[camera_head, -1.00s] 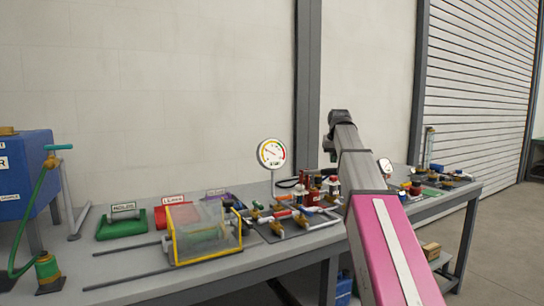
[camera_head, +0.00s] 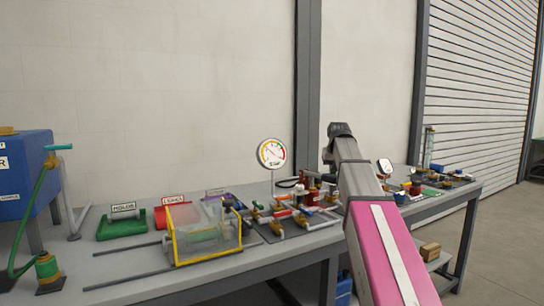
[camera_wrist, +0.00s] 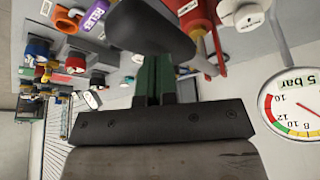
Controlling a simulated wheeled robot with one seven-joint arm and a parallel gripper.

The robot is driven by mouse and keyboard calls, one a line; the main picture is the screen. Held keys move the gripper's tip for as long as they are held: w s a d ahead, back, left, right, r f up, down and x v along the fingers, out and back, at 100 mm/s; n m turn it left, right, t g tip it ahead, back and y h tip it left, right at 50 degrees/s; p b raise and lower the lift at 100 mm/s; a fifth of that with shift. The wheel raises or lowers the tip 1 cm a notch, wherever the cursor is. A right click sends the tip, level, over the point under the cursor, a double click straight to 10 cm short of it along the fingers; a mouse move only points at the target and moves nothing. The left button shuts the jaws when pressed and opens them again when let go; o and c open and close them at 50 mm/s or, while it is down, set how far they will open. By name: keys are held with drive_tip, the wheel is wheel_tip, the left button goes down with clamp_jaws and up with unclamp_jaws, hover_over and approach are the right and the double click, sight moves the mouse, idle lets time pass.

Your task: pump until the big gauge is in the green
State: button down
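The big gauge (camera_head: 271,153) stands on a thin post at the middle of the bench. It has a white face with a coloured rim and a red needle; the exact reading is too small to tell. A white dial with green, yellow and red rim bands shows upside down and cut off in the wrist view (camera_wrist: 292,105). In the wrist view my gripper (camera_wrist: 155,80) shows green, close-set finger parts. A dark rounded piece (camera_wrist: 150,25) lies at their far end; I cannot tell if it is gripped. In the head view my arm hides the gripper.
The grey bench (camera_head: 140,268) holds a yellow-framed clear guard (camera_head: 207,233), green (camera_head: 122,224) and red holders, and several valves and pipes. A blue tank (camera_head: 22,170) with a green hose stands left. A small gauge (camera_head: 384,166) is right of my arm.

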sight(332, 178)
drive_tip(key=shift+f, duration=2.25)
drive_tip(key=shift+r, duration=4.7)
drive_tip(key=shift+f, duration=0.1)
drive_tip(key=shift+f, duration=4.45)
drive_tip(key=shift+r, duration=4.55)
